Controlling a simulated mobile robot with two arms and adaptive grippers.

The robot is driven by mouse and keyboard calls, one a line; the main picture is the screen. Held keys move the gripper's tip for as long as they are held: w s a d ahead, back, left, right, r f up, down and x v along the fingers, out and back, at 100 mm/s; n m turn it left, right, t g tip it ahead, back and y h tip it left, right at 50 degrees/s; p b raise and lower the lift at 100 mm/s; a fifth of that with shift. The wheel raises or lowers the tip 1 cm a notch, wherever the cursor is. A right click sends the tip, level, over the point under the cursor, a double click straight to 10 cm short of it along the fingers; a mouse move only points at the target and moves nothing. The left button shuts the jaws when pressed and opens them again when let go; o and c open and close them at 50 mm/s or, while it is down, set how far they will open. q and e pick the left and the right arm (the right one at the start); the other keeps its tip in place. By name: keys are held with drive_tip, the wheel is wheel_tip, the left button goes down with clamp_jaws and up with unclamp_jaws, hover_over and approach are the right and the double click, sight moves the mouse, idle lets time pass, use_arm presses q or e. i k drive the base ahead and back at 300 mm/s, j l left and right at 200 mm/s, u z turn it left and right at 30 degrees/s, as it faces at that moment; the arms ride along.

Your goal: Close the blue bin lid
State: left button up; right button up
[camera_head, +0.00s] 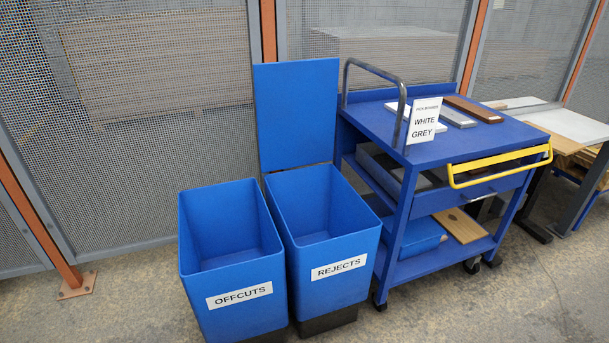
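The blue lid (297,113) stands upright at the back of the blue bin labelled REJECTS (340,285), so that bin is open. Its inside looks empty as far as I can see. Another blue bin, labelled OFFCUTS (236,316), stands close on its left, open at the top, with no lid showing on it. Neither of my grippers is in the head view.
A blue cart (437,150) with a yellow handle (500,165) stands right of the bins, boards on its top and shelves. A mesh fence (155,80) runs behind. The floor (110,310) at left is clear.

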sight(296, 104)
drive_tip(key=i+l+z, duration=0.15)
drive_tip(key=i+l, duration=0.15)
drive_tip(key=i+l+z, duration=0.15)
drive_tip(key=i, duration=0.3)
drive_tip(key=i+l+z, duration=0.15)
drive_tip(key=i+l, duration=0.15)
drive_tip(key=i, duration=0.1)
